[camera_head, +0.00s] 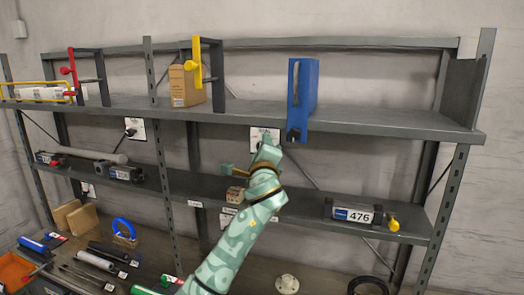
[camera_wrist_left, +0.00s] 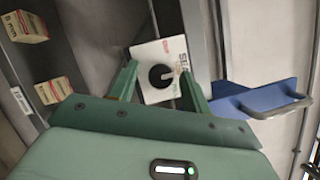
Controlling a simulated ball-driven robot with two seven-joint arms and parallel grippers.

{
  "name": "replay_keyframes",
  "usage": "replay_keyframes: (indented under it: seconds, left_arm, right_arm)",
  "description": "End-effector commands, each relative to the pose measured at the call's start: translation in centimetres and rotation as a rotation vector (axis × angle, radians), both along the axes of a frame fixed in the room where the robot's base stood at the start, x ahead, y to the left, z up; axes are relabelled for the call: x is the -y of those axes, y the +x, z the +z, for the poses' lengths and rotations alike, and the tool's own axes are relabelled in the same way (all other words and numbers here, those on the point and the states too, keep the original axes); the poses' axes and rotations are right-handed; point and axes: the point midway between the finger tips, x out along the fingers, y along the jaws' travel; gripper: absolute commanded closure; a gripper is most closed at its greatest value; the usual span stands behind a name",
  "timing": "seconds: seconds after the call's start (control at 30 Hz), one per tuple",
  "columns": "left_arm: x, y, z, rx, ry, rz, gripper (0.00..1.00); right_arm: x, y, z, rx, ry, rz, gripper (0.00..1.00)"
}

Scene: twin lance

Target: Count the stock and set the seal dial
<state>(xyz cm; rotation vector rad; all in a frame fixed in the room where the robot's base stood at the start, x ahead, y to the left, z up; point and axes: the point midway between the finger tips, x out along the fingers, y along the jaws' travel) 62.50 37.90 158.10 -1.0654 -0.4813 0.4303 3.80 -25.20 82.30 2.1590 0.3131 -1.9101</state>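A white plate with a round black dial (camera_wrist_left: 162,76) is on the wall; its lettering is rotated and only partly readable. The dial has a pale pointer line. My left gripper (camera_wrist_left: 160,88) is open, its green fingers on either side of the dial; contact cannot be told. In the head view my left arm reaches up to this plate (camera_head: 264,131), and the gripper hides part of it. Small printed cartons (camera_wrist_left: 53,90) stand on the shelf; one carton (camera_head: 235,194) shows beside my arm. Another white dial plate (camera_head: 135,129) is further left. My right gripper is not in view.
A blue case with a handle (camera_head: 305,95) stands on the upper shelf close to my gripper and shows in the wrist view (camera_wrist_left: 262,97). A dark unit labelled 476 (camera_head: 355,215) is on the middle shelf. A brown box (camera_head: 187,86) stands upper left. Tools lie below.

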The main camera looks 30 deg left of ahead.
Motion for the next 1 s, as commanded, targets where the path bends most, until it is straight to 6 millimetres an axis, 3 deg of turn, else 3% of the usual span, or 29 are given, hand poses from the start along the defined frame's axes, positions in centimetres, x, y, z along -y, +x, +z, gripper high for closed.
replay_keyframes:
  seconds: [0.23, 0.37, 0.8, 1.0]
  left_arm:
    - [0.1, -0.1, -0.1, 0.0, 0.0, -0.001, 0.52]
    - [1.0, -1.3, -0.4, 0.002, -0.002, -0.003, 0.52]
    - [7.1, -10.5, -2.5, 0.0, -0.003, -0.003, 0.52]
    - [8.6, -12.8, -2.8, 0.001, -0.001, 0.0, 0.52]
  right_arm:
    - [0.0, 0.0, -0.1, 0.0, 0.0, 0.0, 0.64]
    - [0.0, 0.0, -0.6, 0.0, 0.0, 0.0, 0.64]
    - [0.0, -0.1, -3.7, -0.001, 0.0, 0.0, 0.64]
    - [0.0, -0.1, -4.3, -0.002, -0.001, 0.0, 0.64]
